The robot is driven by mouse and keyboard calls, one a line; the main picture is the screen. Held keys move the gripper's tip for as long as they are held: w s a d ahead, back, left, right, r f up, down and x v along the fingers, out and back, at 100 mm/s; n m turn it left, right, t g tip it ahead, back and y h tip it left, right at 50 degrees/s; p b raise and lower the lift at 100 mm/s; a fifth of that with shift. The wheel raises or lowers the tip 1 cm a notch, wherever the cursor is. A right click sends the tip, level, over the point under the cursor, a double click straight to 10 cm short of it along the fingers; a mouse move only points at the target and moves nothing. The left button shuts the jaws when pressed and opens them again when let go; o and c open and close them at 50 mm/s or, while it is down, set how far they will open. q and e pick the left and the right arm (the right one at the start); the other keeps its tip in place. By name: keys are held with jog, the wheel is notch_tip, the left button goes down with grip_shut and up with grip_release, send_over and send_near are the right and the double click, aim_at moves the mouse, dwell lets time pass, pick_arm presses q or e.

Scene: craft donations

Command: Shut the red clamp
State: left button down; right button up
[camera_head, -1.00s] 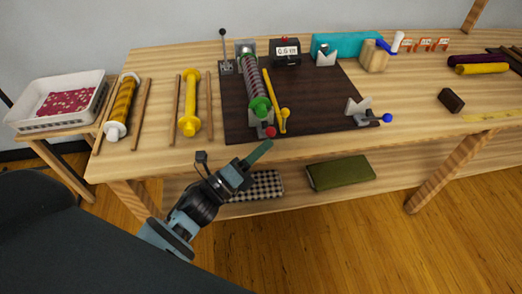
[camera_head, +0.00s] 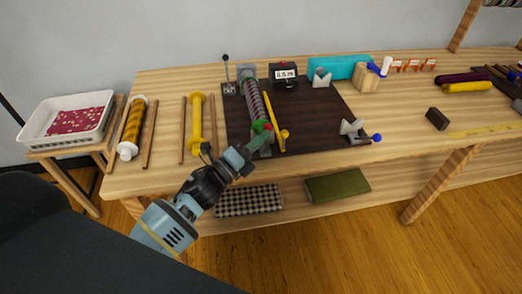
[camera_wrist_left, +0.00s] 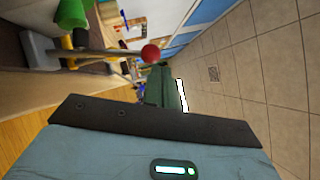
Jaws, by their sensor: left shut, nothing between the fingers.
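The red clamp has a red ball knob (camera_head: 268,127) at the near end of the grey-and-purple striped roll (camera_head: 254,100), at the mat's front edge. In the left wrist view a metal lever with the red knob (camera_wrist_left: 150,53) sticks out from a grey block (camera_wrist_left: 38,48). My left gripper (camera_head: 259,141) is shut and empty, its green fingertips close to the red knob. In the wrist view my fingers (camera_wrist_left: 162,88) are just beyond the knob; I cannot tell whether they touch it. The gripper partly hides the clamp's base in the head view.
A yellow rod (camera_head: 273,118) lies right beside the roll. A blue-knobbed clamp (camera_head: 356,131) stands at the mat's right corner. A meter (camera_head: 284,75) stands behind. A yellow roll (camera_head: 196,124) and wooden sticks lie to the left. The dark mat (camera_head: 315,115) is clear in the middle.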

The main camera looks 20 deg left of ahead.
pick_arm(q)
jog(key=shift+w+a+r, duration=0.4)
jog(key=shift+w+a, duration=0.15)
jog(key=shift+w, duration=0.25)
jog(key=shift+w+a+r, duration=0.4)
jog(key=shift+w+a, duration=0.1)
jog(key=shift+w, duration=0.3)
pick_arm(e)
jog(key=shift+w+r, duration=0.2)
jog(key=shift+w, duration=0.1)
pick_arm(q)
jog(key=shift+f, duration=0.1)
